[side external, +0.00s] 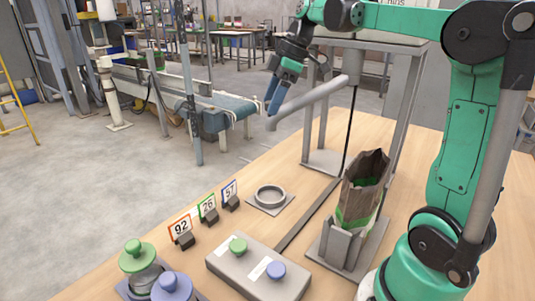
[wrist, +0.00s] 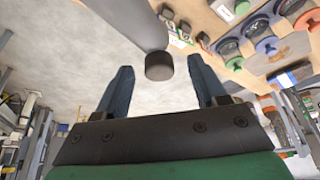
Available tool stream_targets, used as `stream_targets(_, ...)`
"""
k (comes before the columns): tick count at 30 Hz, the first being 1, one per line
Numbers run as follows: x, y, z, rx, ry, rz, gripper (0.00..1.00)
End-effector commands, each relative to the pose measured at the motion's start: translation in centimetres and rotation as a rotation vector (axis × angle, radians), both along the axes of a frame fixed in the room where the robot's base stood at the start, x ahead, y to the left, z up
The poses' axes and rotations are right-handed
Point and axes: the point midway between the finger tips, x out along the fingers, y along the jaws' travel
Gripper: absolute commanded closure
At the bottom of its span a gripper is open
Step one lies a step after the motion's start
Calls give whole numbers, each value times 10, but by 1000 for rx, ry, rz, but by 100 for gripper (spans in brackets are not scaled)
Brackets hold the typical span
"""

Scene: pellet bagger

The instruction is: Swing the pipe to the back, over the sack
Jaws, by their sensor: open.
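The grey pipe (side external: 315,97) juts from under the hopper stand toward the front left in the side external view, its free end out past the left table edge. In the wrist view the pipe (wrist: 128,18) comes in from the top and its dark round end cap (wrist: 158,66) shows between my finger tips. My gripper (side external: 274,99) has its blue fingers pointing down at the free end, open; I cannot tell whether they touch it. The open brown sack (side external: 362,185), with green on it, stands upright in a grey holder (side external: 343,247), to the right of the pipe's free end.
The metal stand (side external: 402,110) rises behind the sack. A round grey ring (side external: 270,195), number cards (side external: 207,209), a box with green and blue knobs (side external: 258,265) and lidded jars (side external: 138,258) stand on the table. A conveyor (side external: 205,98) is beyond the table.

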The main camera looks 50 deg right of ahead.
Motion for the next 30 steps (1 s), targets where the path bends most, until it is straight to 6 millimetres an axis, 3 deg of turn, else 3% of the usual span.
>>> stream_targets(2, 0, 0, 0, 0, 0, 0, 36)
stream_targets(6, 0, 0, 0, 0, 0, 0, 76)
stream_targets(9, 0, 0, 0, 0, 0, 0, 100)
stream_targets(30, 0, 0, 1, 1, -1, 0, 100)
